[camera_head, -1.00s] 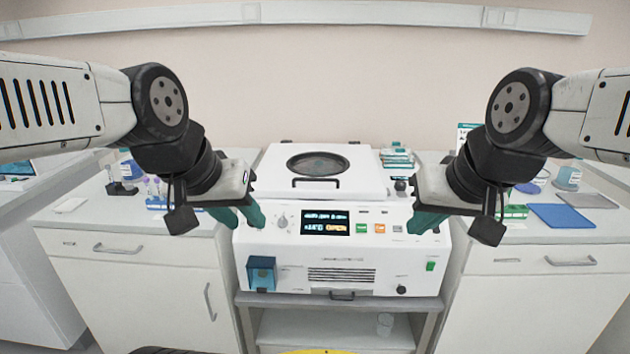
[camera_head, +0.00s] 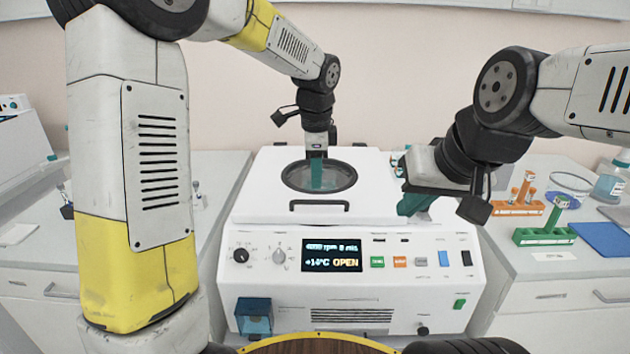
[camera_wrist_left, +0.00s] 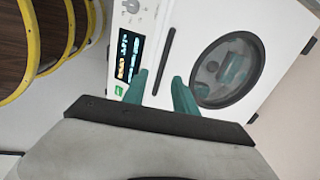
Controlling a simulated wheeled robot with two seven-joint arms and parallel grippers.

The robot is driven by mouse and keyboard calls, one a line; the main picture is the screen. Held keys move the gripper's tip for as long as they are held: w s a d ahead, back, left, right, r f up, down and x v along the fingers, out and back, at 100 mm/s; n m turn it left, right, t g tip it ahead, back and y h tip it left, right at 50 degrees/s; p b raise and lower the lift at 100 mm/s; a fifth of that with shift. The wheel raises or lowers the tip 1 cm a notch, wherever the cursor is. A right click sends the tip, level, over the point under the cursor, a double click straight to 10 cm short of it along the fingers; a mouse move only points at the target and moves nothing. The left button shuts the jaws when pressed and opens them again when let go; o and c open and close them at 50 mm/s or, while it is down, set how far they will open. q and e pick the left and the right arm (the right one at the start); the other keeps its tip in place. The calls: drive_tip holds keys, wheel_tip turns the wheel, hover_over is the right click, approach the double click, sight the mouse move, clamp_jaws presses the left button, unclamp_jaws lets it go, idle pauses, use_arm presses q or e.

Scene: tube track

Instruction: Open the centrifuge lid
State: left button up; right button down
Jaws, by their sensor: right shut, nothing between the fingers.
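The white centrifuge (camera_head: 345,262) stands ahead, and its display reads OPEN. Its lid (camera_head: 262,205) lies flat and closed, with a round dark window (camera_head: 347,180) and a dark bar handle (camera_head: 318,203) at the front edge. My left gripper (camera_head: 318,185) points down over the lid, in front of the window in the head view. In the left wrist view its green fingers (camera_wrist_left: 160,80) are apart and empty, with the handle (camera_wrist_left: 164,61) just beyond the tips; contact cannot be told. My right gripper (camera_head: 408,208) is shut and empty by the lid's right front corner.
Tube racks, one orange (camera_head: 518,205) and one green (camera_head: 545,236), stand on the right counter beside a blue tray (camera_head: 603,238). The left counter holds small items. My left forearm fills the left foreground.

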sight(318, 202)
use_arm(q)
drive_tip(key=f, duration=0.2)
drive_tip(key=w+f, duration=0.1)
drive_tip(key=f, duration=0.2)
drive_tip(key=w+f, duration=0.1)
drive_tip(key=f, duration=0.2)
drive_tip(key=shift+w+d, duration=0.1)
drive_tip(key=shift+d, duration=0.1)
clamp_jaws()
idle(1.2)
